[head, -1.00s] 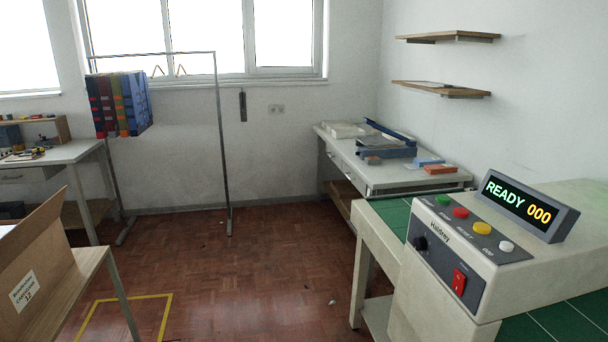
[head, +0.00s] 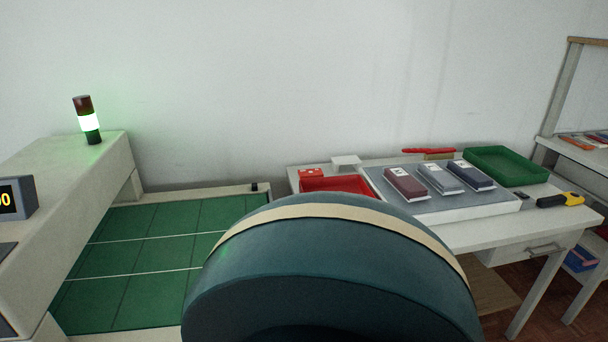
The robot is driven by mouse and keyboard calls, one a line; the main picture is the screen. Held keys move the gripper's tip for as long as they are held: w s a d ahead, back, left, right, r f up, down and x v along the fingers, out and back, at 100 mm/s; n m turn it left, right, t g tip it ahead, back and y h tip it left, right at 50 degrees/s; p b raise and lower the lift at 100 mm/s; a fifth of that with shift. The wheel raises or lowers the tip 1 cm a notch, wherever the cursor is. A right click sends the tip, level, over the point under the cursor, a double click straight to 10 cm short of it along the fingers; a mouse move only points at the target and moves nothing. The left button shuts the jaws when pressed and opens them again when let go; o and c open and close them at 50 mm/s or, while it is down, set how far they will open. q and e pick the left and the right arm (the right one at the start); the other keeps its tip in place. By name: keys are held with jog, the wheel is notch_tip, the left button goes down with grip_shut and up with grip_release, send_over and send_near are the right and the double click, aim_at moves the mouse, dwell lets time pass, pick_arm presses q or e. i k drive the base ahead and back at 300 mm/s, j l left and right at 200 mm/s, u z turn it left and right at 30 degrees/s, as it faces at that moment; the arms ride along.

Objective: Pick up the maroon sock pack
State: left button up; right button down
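The maroon sock pack (head: 405,184) lies flat on a grey board (head: 448,205) on the white table (head: 503,234) at the right. It is the leftmost of three packs in a row and has a white label at its far end. A grey pack (head: 439,179) lies to its right, and a dark navy pack (head: 471,176) lies beyond that. All of the maroon pack's top is in view. Neither of my grippers is in view.
A red tray (head: 338,184) is left of the board and a green tray (head: 506,165) is behind it to the right. A yellow-and-black tool (head: 560,200) lies at the table's right end. A machine with a green bed (head: 150,240) stands left. The lower middle is blocked close up.

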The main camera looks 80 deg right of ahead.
aim_at(409, 187)
jog(key=z, duration=3.25)
